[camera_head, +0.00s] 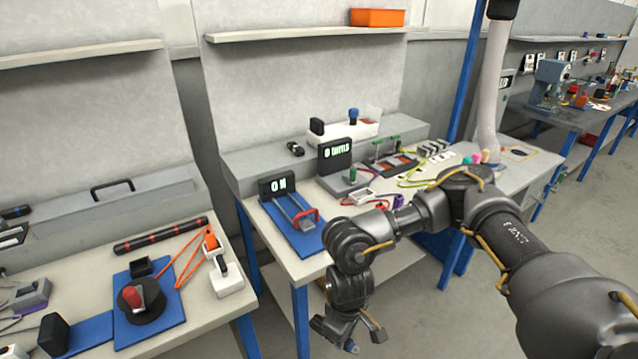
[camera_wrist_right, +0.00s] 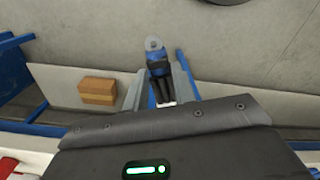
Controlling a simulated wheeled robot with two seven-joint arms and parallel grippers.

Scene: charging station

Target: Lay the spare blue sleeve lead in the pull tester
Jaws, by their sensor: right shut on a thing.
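My right gripper (camera_head: 350,331) hangs low in front of the benches in the head view, over the floor and right of the left bench. In the right wrist view its two fingers (camera_wrist_right: 160,86) are shut on the blue sleeve lead (camera_wrist_right: 157,66), which has a grey ring terminal at its far end and dark wires below. The pull tester (camera_head: 296,219) is on the middle bench, with a blue base, two grey rails, a red handle and a black display (camera_head: 280,186) reading 0 N. The gripper is in front of it and apart from it. My left gripper is not in view.
The left bench (camera_head: 200,318) holds a black round fixture (camera_head: 141,297) on a blue mat, a red-banded black rod and an orange lead. Right of the tester are a units display (camera_head: 334,156), clamps and coloured leads. A brown box (camera_wrist_right: 97,91) shows in the wrist view.

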